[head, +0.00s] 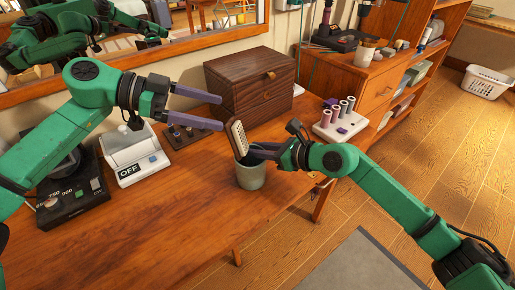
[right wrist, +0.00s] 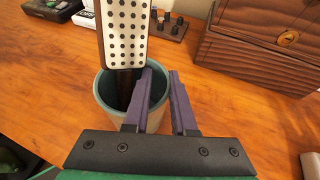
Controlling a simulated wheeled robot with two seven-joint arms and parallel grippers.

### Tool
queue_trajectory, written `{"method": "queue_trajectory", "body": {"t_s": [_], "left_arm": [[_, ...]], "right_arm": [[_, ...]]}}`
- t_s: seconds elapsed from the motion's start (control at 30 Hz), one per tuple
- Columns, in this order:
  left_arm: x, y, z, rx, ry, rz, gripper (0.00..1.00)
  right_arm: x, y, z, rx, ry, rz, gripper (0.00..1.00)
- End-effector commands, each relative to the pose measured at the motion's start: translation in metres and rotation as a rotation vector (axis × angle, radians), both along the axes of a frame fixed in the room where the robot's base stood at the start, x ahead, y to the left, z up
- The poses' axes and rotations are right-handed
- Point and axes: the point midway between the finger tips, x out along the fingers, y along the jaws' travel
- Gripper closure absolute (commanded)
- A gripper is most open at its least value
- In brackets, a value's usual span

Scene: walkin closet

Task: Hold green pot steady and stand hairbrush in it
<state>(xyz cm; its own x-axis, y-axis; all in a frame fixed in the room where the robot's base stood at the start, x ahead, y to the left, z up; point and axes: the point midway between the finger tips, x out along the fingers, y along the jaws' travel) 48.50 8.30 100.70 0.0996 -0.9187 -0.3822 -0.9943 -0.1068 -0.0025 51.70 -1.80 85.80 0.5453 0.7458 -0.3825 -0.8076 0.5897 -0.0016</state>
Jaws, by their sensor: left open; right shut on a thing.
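The grey-green pot (head: 251,178) stands upright on the wooden table near its front edge. The hairbrush (head: 237,138) stands in it, handle down inside and bristle pad above the rim, leaning slightly left in the head view. In the right wrist view the brush's pale dotted pad (right wrist: 125,32) rises from the pot (right wrist: 102,92). My right gripper (head: 252,153) is shut on the pot's wall, one finger inside the rim and one outside. My left gripper (head: 221,112) is open and empty, just above and left of the brush pad, apparently apart from it.
A dark wooden box (head: 252,80) stands behind the pot. A white device (head: 134,153) and a black device (head: 75,190) are at the left. A pale holder with several tubes (head: 340,122) stands at the right. The front table is clear.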

Motion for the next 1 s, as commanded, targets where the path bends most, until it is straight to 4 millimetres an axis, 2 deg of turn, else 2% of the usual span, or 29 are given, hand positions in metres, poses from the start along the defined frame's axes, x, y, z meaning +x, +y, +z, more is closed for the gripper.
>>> {"method": "queue_trajectory", "body": {"t_s": [0.13, 0.47, 0.5, 0.57, 0.87, 1.0], "left_arm": [[-0.002, 0.014, 0.006, 0.000, 0.001, 0.000, 0.01], [-0.002, 0.016, 0.007, 0.000, 0.000, -0.001, 0.01], [-0.002, 0.016, 0.007, 0.000, 0.000, -0.001, 0.01], [-0.002, 0.016, 0.007, 0.000, 0.000, -0.001, 0.01], [-0.002, 0.016, 0.007, 0.000, 0.000, -0.001, 0.01], [-0.002, 0.016, 0.007, 0.000, 0.000, -0.001, 0.01]], "right_arm": [[-0.001, 0.001, -0.002, -0.002, 0.004, 0.002, 1.00], [-0.001, 0.001, -0.002, -0.002, 0.004, 0.002, 1.00], [-0.001, 0.001, -0.002, -0.002, 0.004, 0.002, 0.64], [-0.001, 0.001, -0.002, -0.002, 0.004, 0.002, 0.41], [-0.001, 0.000, -0.001, -0.001, 0.003, 0.001, 0.41], [-0.007, -0.011, 0.004, -0.003, 0.001, -0.001, 0.41]]}}
